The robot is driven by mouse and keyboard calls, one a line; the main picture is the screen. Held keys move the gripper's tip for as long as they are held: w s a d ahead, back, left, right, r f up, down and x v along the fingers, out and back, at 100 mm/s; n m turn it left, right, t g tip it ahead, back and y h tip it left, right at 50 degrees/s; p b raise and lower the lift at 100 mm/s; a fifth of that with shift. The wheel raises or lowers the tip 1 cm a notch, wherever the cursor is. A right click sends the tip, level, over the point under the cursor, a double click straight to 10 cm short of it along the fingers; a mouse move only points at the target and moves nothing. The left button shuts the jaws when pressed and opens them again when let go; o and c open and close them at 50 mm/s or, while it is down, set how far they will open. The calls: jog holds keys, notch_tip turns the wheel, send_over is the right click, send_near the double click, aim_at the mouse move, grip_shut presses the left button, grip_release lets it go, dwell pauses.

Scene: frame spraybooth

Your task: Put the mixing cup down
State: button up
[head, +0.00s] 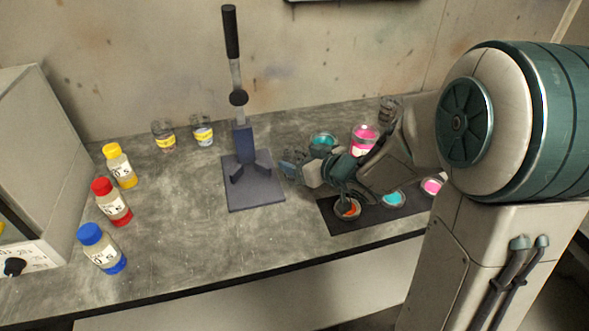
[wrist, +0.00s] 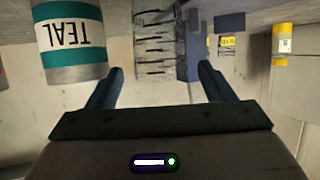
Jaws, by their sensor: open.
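The mixing cup (wrist: 155,42), clear with dark graduation marks, shows in the wrist view ahead of my gripper (wrist: 161,72). My gripper's fingers are open, with a gap on both sides of the cup; the cup appears upright on the bench, though the wrist picture is turned over. In the head view my gripper (head: 291,164) is low over the bench, just right of the lever press. The cup is hard to make out there, mostly hidden by the gripper.
The lever press (head: 255,193) stands close to the left. A teal jar (head: 323,141) and a pink jar (head: 363,141) stand behind my arm. A dark mat (head: 345,222) holds small paint cups. Bottles line the left side; the bench (head: 185,215) between is clear.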

aim_at(289, 155)
jog(key=x, duration=0.5)
jog(key=shift+s, duration=0.1)
jog(key=c, duration=1.1)
notch_tip(289, 155, up, 10)
jog(key=p, duration=0.2)
jog(key=shift+p, duration=0.35)
